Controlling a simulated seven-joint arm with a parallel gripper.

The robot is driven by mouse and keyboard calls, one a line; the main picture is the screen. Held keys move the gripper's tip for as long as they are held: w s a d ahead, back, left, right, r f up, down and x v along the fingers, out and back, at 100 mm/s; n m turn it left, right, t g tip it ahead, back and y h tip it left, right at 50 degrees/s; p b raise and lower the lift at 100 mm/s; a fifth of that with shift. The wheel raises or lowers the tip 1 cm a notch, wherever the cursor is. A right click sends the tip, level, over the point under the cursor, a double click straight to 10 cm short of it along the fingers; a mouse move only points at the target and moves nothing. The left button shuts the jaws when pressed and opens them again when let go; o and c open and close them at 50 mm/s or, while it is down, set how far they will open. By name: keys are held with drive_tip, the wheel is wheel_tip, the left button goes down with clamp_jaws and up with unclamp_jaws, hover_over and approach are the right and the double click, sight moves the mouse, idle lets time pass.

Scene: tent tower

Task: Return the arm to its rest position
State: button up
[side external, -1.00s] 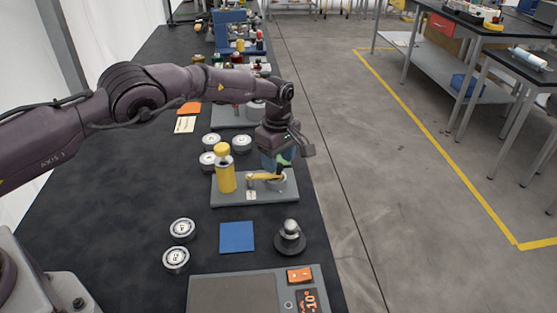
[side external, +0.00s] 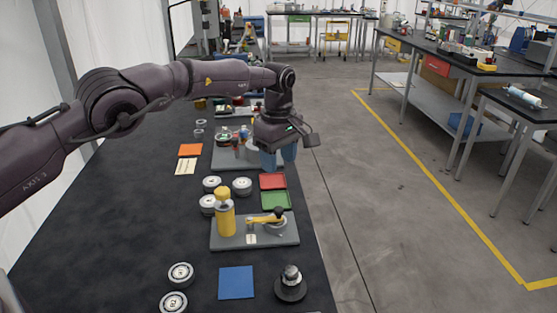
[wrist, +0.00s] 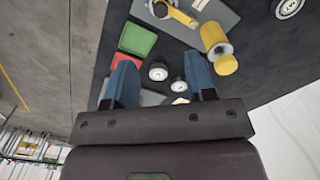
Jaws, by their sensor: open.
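My gripper (side external: 279,158) hangs at the end of my arm above the far part of the black table (side external: 130,235). Its two blue fingers are spread apart with nothing between them, as the wrist view (wrist: 163,88) also shows. It is above and behind the grey plate (side external: 232,238) that carries a yellow bottle (side external: 226,219) and a yellow-handled part (side external: 265,219). The fingers are clear of both.
Red (side external: 272,181), green (side external: 276,201), blue (side external: 236,282) and orange (side external: 190,150) squares lie on the table. A dark knobbed piece (side external: 291,284) stands near the front right. Open floor lies to the right.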

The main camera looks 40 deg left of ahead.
drive_tip(key=s+a+r+m+t, duration=0.2)
drive_tip(key=s+r+m, duration=0.3)
drive_tip(key=s, duration=0.7)
drive_tip(key=s+a+r+m+t, duration=0.1)
drive_tip(key=s+a+r+m, duration=0.2)
drive_tip(key=s, duration=1)
drive_tip(key=s+a+r+m+t, duration=0.2)
drive_tip(key=s+r+m, duration=0.6)
drive_tip(key=s, duration=0.4)
drive_tip(key=shift+s+a+r+m+t, duration=0.2)
drive_tip(key=shift+s+a+m+t, duration=0.1)
drive_tip(key=shift+s+a+m, duration=0.15)
drive_tip(key=shift+d, duration=0.1)
drive_tip(key=shift+c, duration=0.2)
